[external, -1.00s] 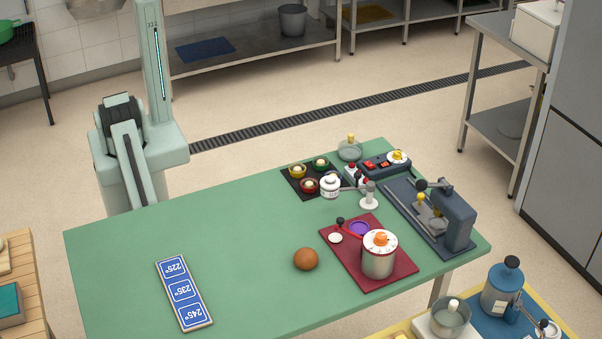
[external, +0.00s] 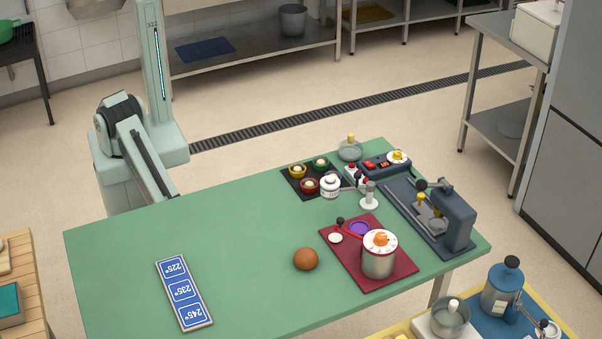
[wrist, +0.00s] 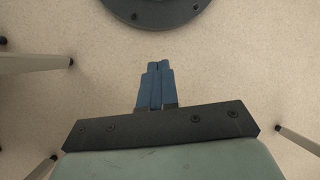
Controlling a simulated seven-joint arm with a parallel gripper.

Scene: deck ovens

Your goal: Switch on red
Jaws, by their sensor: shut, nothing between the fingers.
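A red round piece (external: 309,187) with a pale centre sits on a black mat (external: 290,184) near the back of the green table, with a yellow one (external: 297,170) and a green one (external: 320,163) beside it. A dark box (external: 397,168) behind them carries small red switches (external: 371,164) and a yellow-and-white dial; whether the switches are on is too small to tell. My gripper (wrist: 158,65) is shut and empty in the wrist view, with bare floor beyond its blue fingers. I cannot make out its fingers in the external view; my arm is at the table's left edge, far from these things.
The green table (external: 230,235) is clear on its left half except for a blue temperature sign (external: 184,291). A brown ball (external: 306,259), a red tray (external: 398,280) with a metal pot (external: 379,258), a white stand (external: 369,197) and a dark press (external: 455,215) crowd the right.

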